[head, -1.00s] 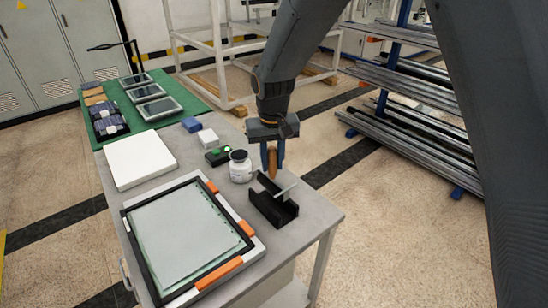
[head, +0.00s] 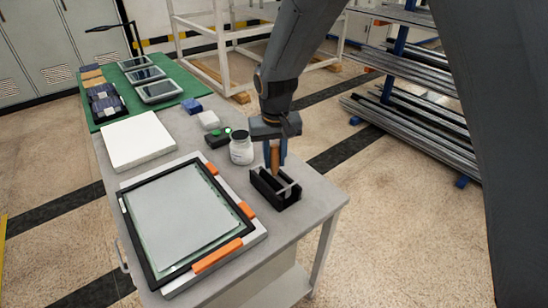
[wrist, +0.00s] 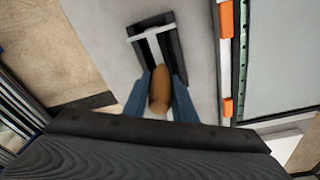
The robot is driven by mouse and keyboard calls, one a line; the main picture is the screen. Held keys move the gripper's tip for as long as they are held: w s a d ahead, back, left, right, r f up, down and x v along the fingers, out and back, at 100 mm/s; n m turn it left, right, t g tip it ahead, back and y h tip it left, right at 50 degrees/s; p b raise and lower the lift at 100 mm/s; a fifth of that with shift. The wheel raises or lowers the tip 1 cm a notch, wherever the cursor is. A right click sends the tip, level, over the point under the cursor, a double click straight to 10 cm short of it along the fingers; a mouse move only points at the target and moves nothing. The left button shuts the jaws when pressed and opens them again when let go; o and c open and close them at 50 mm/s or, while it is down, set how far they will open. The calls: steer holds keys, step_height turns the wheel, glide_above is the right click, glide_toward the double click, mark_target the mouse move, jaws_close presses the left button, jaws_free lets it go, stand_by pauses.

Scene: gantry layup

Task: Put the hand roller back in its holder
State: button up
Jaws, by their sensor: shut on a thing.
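The hand roller has a brown handle (wrist: 159,92) and a pale metal frame (wrist: 153,37). My gripper (head: 275,152) is shut on the handle, with a blue finger on each side; the fingers also show in the wrist view (wrist: 158,95). The holder (head: 269,194) is a black open-topped trough near the table's right edge. The roller's lower end is at the holder, between its walls as seen from the head. In the wrist view the frame's crosspiece overlaps the black holder (wrist: 175,57). Whether it rests on the holder's bottom is hidden.
A white jar (head: 241,150) stands just behind the holder. A framed sheet (head: 190,215) with orange clips lies to its left. A white block (head: 138,141), a black box with a green light (head: 217,139) and small blocks stand farther back. The table edge is close on the right.

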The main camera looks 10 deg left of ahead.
steer(key=shift+f, duration=0.55)
steer(key=o, duration=1)
